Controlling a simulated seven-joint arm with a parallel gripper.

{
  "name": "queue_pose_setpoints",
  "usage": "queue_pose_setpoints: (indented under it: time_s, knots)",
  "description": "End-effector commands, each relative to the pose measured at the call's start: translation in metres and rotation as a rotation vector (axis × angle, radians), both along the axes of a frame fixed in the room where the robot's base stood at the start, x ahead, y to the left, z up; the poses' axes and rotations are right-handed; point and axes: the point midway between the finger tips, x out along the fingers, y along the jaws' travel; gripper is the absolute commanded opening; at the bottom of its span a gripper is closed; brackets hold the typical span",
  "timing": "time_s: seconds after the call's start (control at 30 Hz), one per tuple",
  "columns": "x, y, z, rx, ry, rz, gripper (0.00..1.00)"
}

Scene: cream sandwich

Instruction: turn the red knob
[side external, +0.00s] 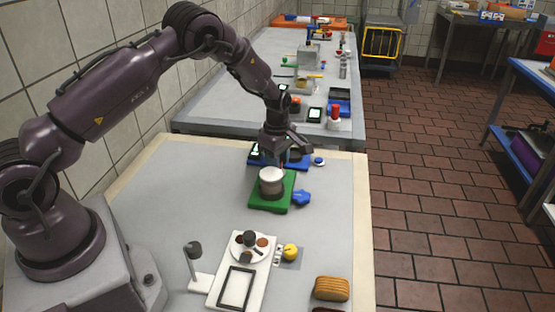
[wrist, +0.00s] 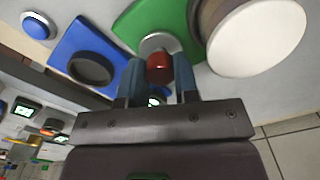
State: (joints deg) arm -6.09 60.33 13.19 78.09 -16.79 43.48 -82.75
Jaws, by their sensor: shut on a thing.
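The red knob (wrist: 160,67) sits on a silver round base (wrist: 158,43) at the edge of the green board (wrist: 145,17) in the wrist view. My gripper (wrist: 161,75) has its two blue-grey fingers on either side of the knob, shut on it. In the side view my gripper (side external: 284,158) is at the far edge of the green board (side external: 283,205), behind a pot with a white top (side external: 271,180). The knob is hidden or too small to make out there. The white-topped pot also shows close beside my fingers in the wrist view (wrist: 256,38).
A blue board (side external: 264,160) with a dark round part lies beyond the green board, with a blue button (side external: 319,161) to its right. A blue knob (side external: 301,198) sits right of the green board. A white tray (side external: 226,295), yellow object (side external: 290,252) and bread-like block (side external: 332,288) are nearer.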

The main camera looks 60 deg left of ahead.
Motion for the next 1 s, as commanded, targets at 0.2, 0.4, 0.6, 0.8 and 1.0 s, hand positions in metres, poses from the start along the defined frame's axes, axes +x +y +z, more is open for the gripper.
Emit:
queue_pose_setpoints:
  time_s: [0.2, 0.4, 0.6, 0.8, 1.0]
  knots:
    - [-0.0001, 0.0007, 0.0003, 0.003, -0.001, -0.192, 0.05]
    - [-0.0005, 0.0009, 0.0002, 0.003, -0.001, -0.358, 0.05]
    - [-0.0007, 0.0007, 0.0001, 0.002, -0.002, -0.489, 0.05]
    - [-0.0008, 0.0008, 0.0000, 0.002, -0.001, -0.575, 0.05]
    - [-0.0009, 0.0009, 0.0000, 0.002, -0.001, -0.612, 0.05]
